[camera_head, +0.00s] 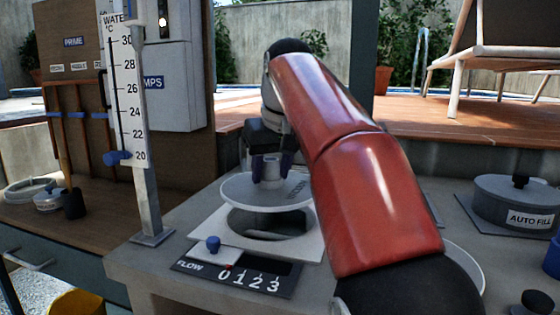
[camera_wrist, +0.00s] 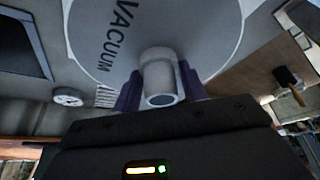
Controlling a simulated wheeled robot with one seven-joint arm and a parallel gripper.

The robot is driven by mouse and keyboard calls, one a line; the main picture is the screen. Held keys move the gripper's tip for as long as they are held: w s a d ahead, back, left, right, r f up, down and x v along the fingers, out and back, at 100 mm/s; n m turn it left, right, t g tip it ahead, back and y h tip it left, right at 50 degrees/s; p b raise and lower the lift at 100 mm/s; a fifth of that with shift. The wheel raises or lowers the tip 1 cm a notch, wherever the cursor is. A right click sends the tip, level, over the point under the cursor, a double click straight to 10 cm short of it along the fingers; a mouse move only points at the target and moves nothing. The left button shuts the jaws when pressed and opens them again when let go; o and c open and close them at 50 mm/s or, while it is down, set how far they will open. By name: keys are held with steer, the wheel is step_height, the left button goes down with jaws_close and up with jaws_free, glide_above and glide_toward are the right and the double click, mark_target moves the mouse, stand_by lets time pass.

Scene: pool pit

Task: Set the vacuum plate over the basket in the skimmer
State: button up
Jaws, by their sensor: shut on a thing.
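The vacuum plate (camera_head: 240,190) is a pale round disc with an upright spigot. It also shows in the wrist view (camera_wrist: 205,35), with VACUUM lettered on it. My gripper (camera_head: 271,168) is shut on the spigot, and its purple fingers stand on both sides of it in the wrist view (camera_wrist: 160,92). The plate is above the skimmer (camera_head: 305,240), a white square frame with a round dark opening. Part of the opening shows below the plate's front edge, so the plate appears raised. The basket cannot be made out in the opening.
A FLOW scale (camera_head: 240,278) with a blue knob (camera_head: 213,243) lies just in front of the skimmer. A thermometer post (camera_head: 146,150) stands to the left. An AUTO FILL lid (camera_head: 515,200) sits at the right. My red arm hides the counter right of the skimmer.

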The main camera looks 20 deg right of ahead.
mark_target(272, 180)
steer(key=shift+s+a+f+b, duration=0.1)
steer(key=shift+f+b, duration=1.5)
steer(key=shift+f, duration=0.3)
steer(key=shift+s+f, duration=0.1)
steer(key=shift+s, duration=0.05)
steer(key=shift+f, duration=0.15)
steer(key=shift+f, duration=0.45)
steer(key=shift+f, duration=0.35)
stand_by(1.0)
steer(key=o, duration=1.2)
steer(key=shift+o, duration=0.7)
steer(key=shift+r, duration=0.1)
